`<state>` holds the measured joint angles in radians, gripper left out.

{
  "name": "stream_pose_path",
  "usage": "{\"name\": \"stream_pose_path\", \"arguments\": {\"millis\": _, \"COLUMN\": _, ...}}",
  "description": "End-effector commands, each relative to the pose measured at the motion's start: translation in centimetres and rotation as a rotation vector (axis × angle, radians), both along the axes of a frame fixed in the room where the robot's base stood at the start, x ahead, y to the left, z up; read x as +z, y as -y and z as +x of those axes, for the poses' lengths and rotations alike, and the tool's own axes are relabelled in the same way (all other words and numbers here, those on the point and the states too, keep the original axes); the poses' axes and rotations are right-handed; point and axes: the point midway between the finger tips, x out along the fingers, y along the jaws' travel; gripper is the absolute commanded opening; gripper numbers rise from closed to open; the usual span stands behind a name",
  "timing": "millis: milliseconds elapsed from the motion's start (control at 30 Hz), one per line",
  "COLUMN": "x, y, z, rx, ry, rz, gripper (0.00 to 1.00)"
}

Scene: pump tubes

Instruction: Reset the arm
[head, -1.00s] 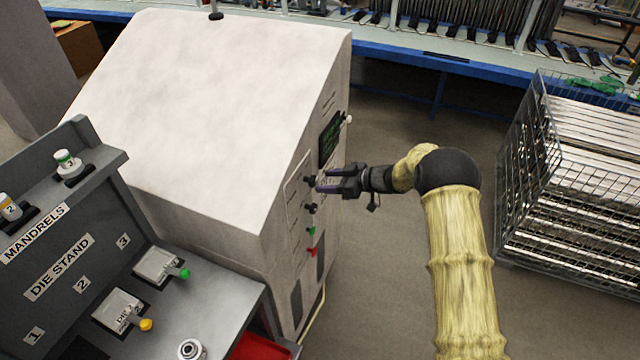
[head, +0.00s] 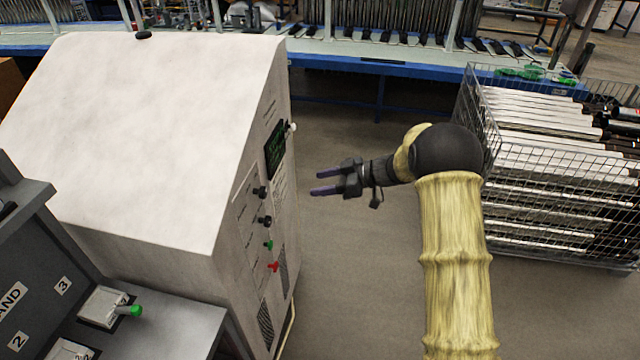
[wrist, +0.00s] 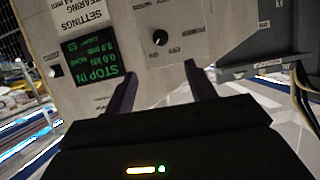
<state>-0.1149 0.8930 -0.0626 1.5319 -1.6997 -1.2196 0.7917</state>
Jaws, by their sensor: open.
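My gripper (head: 326,182) is open and empty in the head view, its two fingers pointing left at the control side of the white machine (head: 150,120). A gap of bare floor shows between the fingertips and the machine. The machine's panel carries a dark screen (head: 275,150), black knobs (head: 264,221), a green button (head: 268,245) and a red one (head: 273,267). In the wrist view the fingers (wrist: 158,82) are spread, with the green-lettered screen (wrist: 91,44) and a black knob (wrist: 160,38) beyond them.
The grey die stand (head: 150,325) is at the lower left. A wire basket of tubes (head: 560,262) stands to the right of my arm. A blue-edged bench (head: 420,68) runs along the back. Open floor (head: 360,270) lies between the machine and my arm.

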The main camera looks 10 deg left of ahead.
Motion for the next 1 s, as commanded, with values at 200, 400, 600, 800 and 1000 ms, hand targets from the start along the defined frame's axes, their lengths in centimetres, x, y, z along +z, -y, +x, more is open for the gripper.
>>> {"name": "stream_pose_path", "arguments": {"millis": 200, "x": 0.0, "y": -0.1, "z": 0.0, "rx": 0.0, "ry": 0.001, "rz": 0.0, "gripper": 0.55}}
{"name": "stream_pose_path", "arguments": {"millis": 400, "x": 1.3, "y": 0.4, "z": 0.9, "rx": -0.089, "ry": 0.037, "rz": -0.001, "gripper": 0.55}}
{"name": "stream_pose_path", "arguments": {"millis": 600, "x": 5.0, "y": 4.2, "z": 3.5, "rx": -0.428, "ry": 0.122, "rz": -0.053, "gripper": 0.55}}
{"name": "stream_pose_path", "arguments": {"millis": 800, "x": 7.1, "y": 11.2, "z": 2.6, "rx": -0.811, "ry": 0.106, "rz": -0.189, "gripper": 0.55}}
{"name": "stream_pose_path", "arguments": {"millis": 1000, "x": 6.7, "y": 18.3, "z": -3.5, "rx": -1.117, "ry": -0.048, "rz": -0.377, "gripper": 0.55}}
